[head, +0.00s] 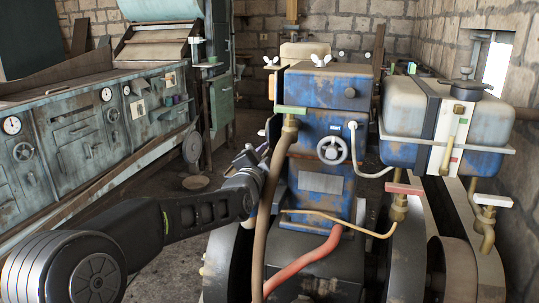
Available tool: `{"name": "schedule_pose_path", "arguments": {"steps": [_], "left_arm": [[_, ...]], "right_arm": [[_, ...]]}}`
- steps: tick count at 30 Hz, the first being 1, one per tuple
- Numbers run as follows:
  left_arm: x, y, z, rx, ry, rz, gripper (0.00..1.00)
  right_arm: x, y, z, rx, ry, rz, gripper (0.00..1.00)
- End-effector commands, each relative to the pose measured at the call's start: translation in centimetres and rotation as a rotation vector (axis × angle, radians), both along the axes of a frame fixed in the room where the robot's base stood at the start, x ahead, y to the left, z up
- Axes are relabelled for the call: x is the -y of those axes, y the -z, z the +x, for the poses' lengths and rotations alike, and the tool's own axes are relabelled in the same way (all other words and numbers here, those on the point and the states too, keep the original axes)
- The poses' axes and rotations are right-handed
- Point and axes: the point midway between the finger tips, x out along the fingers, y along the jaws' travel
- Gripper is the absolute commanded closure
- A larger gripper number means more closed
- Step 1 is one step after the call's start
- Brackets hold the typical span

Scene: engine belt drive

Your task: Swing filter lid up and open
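A blue, worn box (318,88), which looks like the filter housing, sits on top of the engine in the middle of the head view. Its flat grey-blue top (330,69) looks shut and level. A white wing nut (321,60) stands at its back edge, and another wing nut (270,61) is to its left. My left gripper (246,157) is left of the engine, lower than the box and apart from it. It is small and partly hidden by its own wrist, so its fingers are unclear. My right gripper is not in view.
A brown hose (270,200) hangs in front of the engine, close to my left gripper. A white and blue tank (435,120) stands at right. A handwheel (332,150) and a red hose (300,263) are on the front. A green control bench (85,140) lines the left.

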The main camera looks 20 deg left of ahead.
Motion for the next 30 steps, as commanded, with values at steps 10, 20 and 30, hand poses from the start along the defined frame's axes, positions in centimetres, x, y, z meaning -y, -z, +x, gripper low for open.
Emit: {"name": "schedule_pose_path", "arguments": {"steps": [10,20,30], "left_arm": [[0.2,0.0,-5.4,0.001,-0.001,-0.001,0.68],[0.3,0.0,-6.1,0.000,0.000,0.001,0.68],[1.7,3.6,-5.7,-0.068,0.022,-0.055,0.93]], "right_arm": [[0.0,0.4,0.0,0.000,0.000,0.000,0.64],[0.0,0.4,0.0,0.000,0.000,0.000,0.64],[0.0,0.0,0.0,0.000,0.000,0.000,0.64]]}}
